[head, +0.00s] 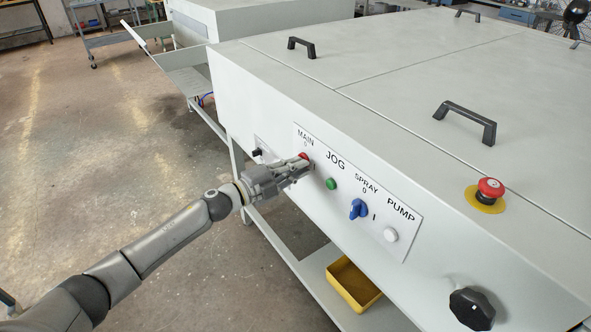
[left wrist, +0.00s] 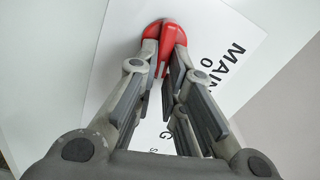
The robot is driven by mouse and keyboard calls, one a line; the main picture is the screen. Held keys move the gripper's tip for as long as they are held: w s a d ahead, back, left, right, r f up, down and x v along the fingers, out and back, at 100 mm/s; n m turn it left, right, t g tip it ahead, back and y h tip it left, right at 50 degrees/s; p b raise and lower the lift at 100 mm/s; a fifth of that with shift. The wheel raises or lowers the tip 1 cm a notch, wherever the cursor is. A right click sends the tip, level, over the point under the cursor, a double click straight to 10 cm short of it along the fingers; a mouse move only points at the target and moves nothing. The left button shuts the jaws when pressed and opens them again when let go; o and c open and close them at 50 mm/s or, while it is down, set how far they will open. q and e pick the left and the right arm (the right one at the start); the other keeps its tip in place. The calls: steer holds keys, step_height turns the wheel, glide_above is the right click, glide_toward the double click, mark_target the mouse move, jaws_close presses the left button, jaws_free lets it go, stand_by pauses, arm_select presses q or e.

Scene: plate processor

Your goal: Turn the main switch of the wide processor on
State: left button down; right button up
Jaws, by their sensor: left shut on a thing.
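The wide processor (head: 400,75) is a large pale grey machine with a white control panel (head: 408,217) on its front side. The main switch is a red knob (head: 304,156) under the word MAIN, mostly hidden behind my gripper in the head view. In the left wrist view the red switch (left wrist: 167,40) shows between my fingertips. My left gripper (head: 306,163) is shut on the red switch, one finger on each side of its handle. The 0 mark shows beside it; which mark the handle points to I cannot tell. My right gripper is not in view.
Right of the main switch are a green JOG button (head: 331,183), a blue SPRAY switch (head: 358,209) and a white PUMP button (head: 391,234). A red emergency stop (head: 490,187) and black lid handles (head: 465,121) stand on top. A yellow tray (head: 352,286) sits below. Floor at left is clear.

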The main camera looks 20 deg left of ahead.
arm_select(q)
steer(key=shift+f+m+b, duration=0.35)
steer(key=shift+m+b, duration=0.15)
steer(key=shift+m, duration=0.8)
steer(key=c, duration=1.5)
jaws_free()
steer(key=v, duration=1.2)
